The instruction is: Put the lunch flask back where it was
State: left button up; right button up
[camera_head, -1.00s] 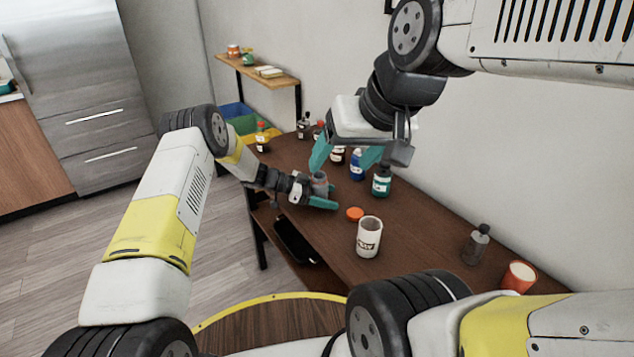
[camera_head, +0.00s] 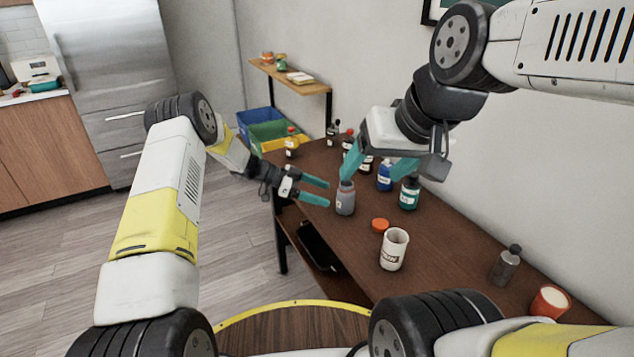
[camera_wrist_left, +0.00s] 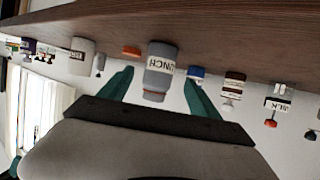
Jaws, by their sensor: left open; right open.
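The grey lunch flask (camera_head: 345,200) stands upright on the brown table near its front-left edge. In the left wrist view the picture is upside down, and the flask (camera_wrist_left: 160,72) shows its "LUNCH" label between the fingers. My left gripper (camera_head: 327,193) is open and empty, its teal fingertips just left of the flask, pointing at it and apparently clear of it. My right gripper (camera_head: 370,177) is open above the table, one finger over the flask's top, the other near the teal bottle. Whether that finger touches the flask I cannot tell.
A blue bottle (camera_head: 385,177) and a teal bottle (camera_head: 409,193) stand behind. A grey bottle (camera_head: 505,266) and an orange cup (camera_head: 549,302) are further right. The wall bounds the table's back.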

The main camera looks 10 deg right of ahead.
pick_arm(q)
jog(key=s+a+r+n+t+y, duration=0.1)
jog(key=s+a+r+n+y, duration=0.15)
jog(key=s+a+r, duration=0.4)
jog(key=s+a+r+n+y, duration=0.1)
jog(key=s+r+n+y, duration=0.15)
jog(key=r, duration=0.75)
jog(key=s+a+r+n+t+y, duration=0.1)
jog(key=s+a+r+n, duration=0.3)
jog(key=r, duration=0.4)
jog(key=s+a+r+n+t+y, duration=0.2)
jog(key=s+a+n, duration=0.3)
jog(key=s, duration=0.5)
jog(key=s+a+r+n+t+y, duration=0.3)
jog(key=s+a, duration=0.4)
jog(key=s, duration=0.4)
jog(key=shift+s+r+n+t, duration=0.2)
jog(key=shift+n+t, duration=0.2)
jog(key=shift+n, duration=0.5)
